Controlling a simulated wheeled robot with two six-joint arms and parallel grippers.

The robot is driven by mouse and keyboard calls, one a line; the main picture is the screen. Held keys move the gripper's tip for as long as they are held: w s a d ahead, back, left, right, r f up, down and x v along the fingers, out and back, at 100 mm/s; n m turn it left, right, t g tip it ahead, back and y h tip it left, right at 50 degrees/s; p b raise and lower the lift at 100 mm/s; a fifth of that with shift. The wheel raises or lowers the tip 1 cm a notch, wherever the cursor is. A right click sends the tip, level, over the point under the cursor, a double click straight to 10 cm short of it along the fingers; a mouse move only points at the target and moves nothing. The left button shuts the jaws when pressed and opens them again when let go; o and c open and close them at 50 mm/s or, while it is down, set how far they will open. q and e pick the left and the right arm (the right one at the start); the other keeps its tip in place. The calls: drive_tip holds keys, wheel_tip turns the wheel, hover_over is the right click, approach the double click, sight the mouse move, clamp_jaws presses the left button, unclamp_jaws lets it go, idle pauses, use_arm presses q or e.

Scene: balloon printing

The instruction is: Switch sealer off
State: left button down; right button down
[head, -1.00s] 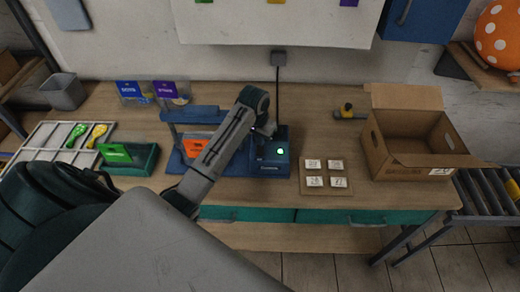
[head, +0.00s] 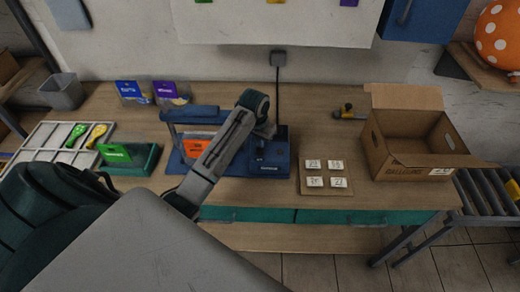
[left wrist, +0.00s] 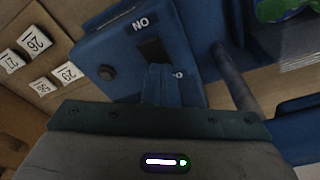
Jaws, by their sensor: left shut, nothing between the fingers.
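The blue sealer (head: 205,112) stands at the middle of the table, with its control box (head: 272,165) at its right end. In the left wrist view the box (left wrist: 95,45) shows a black rocker switch (left wrist: 150,49), a dark round knob (left wrist: 105,72) and an upside-down "ON" label. A second label is mostly hidden behind my fingers. My left gripper (head: 266,133) is shut and empty over the box. Its fingertips (left wrist: 160,72) are at the switch end away from "ON"; I cannot tell whether they touch it. No light shows on the box. My right gripper is not in view.
An orange card (head: 193,147) is at the sealer. A green card box (head: 130,160) and a tray of balloons (head: 60,142) stand left. Right are a board of number tiles (head: 326,189), a tape dispenser (head: 347,112) and an open carton (head: 410,142).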

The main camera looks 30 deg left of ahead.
use_arm(q)
wheel_tip(320, 180, up, 2)
drive_tip(key=shift+r+p, duration=0.1)
drive_tip(key=shift+p, duration=0.35)
wheel_tip(320, 180, up, 5)
drive_tip(key=shift+f, duration=0.1)
idle(0.5)
